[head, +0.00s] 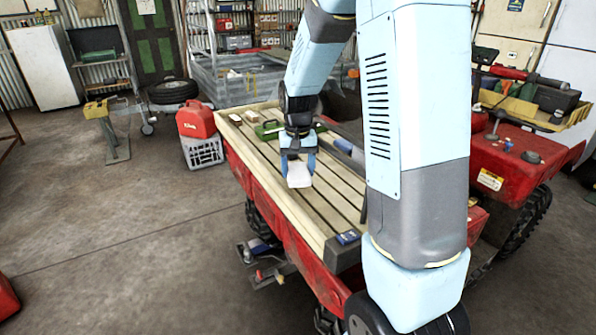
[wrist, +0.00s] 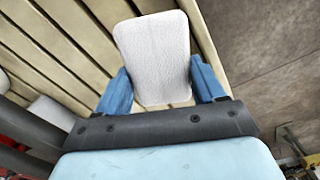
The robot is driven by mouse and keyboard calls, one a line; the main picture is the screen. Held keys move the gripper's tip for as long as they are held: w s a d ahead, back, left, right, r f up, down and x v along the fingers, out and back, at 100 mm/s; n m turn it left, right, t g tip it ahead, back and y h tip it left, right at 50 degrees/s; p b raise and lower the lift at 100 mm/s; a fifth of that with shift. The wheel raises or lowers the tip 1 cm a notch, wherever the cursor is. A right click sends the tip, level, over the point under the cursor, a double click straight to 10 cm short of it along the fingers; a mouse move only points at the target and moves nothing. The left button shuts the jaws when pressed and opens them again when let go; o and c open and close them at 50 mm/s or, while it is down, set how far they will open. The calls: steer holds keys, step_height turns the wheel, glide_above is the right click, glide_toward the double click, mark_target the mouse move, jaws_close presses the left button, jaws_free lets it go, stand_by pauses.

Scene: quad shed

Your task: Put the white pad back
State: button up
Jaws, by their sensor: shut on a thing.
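The white pad (wrist: 153,50) is a flat, round-cornered block with a textured face. My gripper (wrist: 162,88) is shut on it, with one blue finger at each side edge in the wrist view. In the head view the pad (head: 299,178) hangs from my gripper (head: 298,163) over the slatted wooden bed (head: 318,213) of the red vehicle. I cannot tell how far it is above the slats. A second white piece (wrist: 52,112) lies on the slats at the left of the wrist view.
A green item (head: 268,131) and a small block (head: 236,120) lie at the bed's far end. A blue item (head: 347,238) lies at the near corner. A red can (head: 196,121) sits on a grey crate (head: 203,152) left of the vehicle. The near slats look mostly clear.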

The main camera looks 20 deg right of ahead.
mark_target(298, 169)
steer(key=shift+f, duration=0.55)
steer(key=shift+f, duration=0.2)
steer(key=o, duration=1.2)
steer(key=shift+r, duration=0.1)
step_height(298, 169, up, 12)
steer(key=s+r+t, duration=0.2)
steer(key=s+r, duration=0.1)
steer(key=s, duration=0.5)
steer(key=s+r+n+t, duration=0.1)
steer(key=s+r, duration=0.1)
steer(key=s, duration=0.6)
steer(key=s+r+n+t, duration=0.1)
steer(key=s+r+t, duration=0.1)
steer(key=s, duration=0.7)
steer(key=shift+r+t, duration=0.3)
steer(key=shift+r, duration=0.55)
steer(key=shift+c, duration=0.4)
